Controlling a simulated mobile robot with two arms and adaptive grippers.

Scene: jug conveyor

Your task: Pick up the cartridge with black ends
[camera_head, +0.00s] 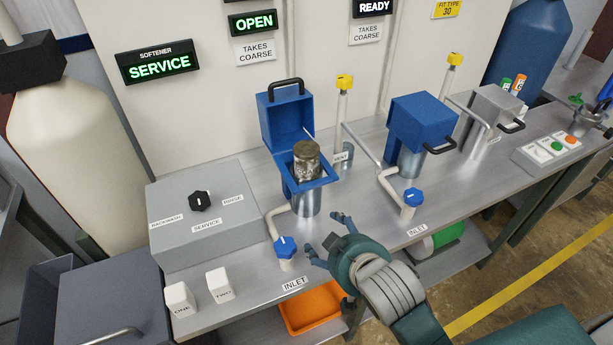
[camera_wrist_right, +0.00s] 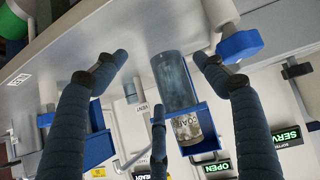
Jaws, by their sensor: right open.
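A cartridge (camera_head: 307,158) with a mottled grey-brown body stands upright in the open blue housing (camera_head: 318,184), its upper part sticking out. I cannot tell whether its ends are black; its lower part is hidden in the housing. In the right wrist view the cartridge (camera_wrist_right: 192,128) shows a partly readable label beyond the housing's grey cylinder (camera_wrist_right: 174,82). My right gripper (camera_head: 325,236) is open and empty, in front of and to the right of the housing, apart from the cartridge. Its spread fingers frame the housing cylinder in the wrist view. My left gripper is not in view.
A blue valve knob (camera_head: 286,246) and pipe stand near my right gripper. A closed blue housing (camera_head: 424,118) is to the right. A grey control box (camera_head: 202,222) is at the left. Below the bench (camera_head: 350,200) are an orange bin (camera_head: 312,310) and a green-ended cylinder (camera_head: 448,235).

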